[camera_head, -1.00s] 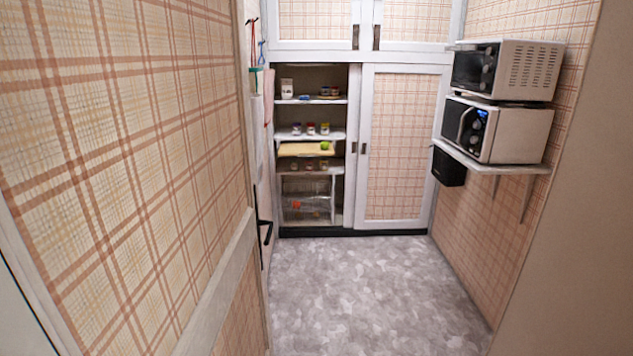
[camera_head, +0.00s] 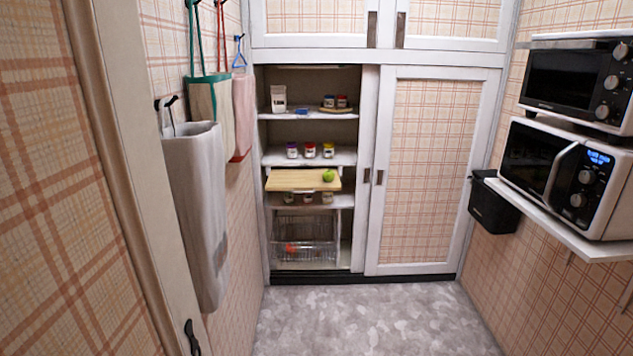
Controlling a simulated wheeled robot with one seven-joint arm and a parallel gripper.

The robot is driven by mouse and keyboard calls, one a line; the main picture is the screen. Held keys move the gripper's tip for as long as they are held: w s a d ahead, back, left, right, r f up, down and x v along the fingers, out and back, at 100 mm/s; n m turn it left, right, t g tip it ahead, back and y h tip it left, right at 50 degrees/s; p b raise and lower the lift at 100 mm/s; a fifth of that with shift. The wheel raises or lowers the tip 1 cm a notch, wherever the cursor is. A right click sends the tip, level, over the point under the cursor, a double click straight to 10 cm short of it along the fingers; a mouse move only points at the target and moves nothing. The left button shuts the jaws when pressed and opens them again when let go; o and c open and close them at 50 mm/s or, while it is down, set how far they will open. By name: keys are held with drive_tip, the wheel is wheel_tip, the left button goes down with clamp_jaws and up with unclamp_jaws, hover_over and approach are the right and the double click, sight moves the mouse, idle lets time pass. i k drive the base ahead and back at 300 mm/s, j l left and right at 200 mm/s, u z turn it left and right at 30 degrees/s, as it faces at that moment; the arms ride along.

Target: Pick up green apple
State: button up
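The green apple (camera_head: 328,175) is a small round fruit. It sits near the right end of a light wooden board (camera_head: 290,180). The board is at mid height in the open left part of a white cupboard (camera_head: 368,170) on the far wall, and seems to stick out a little past the shelves. My gripper is not in view, and no part of my arm shows.
Shelves (camera_head: 275,157) hold small jars above and below the board, with a wire basket (camera_head: 305,245) at the bottom. Bags (camera_head: 192,200) hang on the left wall. Microwaves (camera_head: 565,170) on a shelf (camera_head: 570,235) jut from the right wall. The grey floor (camera_head: 380,315) between is clear.

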sight(327, 176)
drive_tip(key=i+u, duration=0.1)
drive_tip(key=i, duration=0.5)
drive_tip(key=i+l+u, duration=0.15)
drive_tip(key=i, duration=0.45)
drive_tip(key=i+l+u, duration=0.1)
drive_tip(key=i, duration=0.5)
drive_tip(key=i+l+u, duration=0.25)
drive_tip(key=i, duration=0.25)
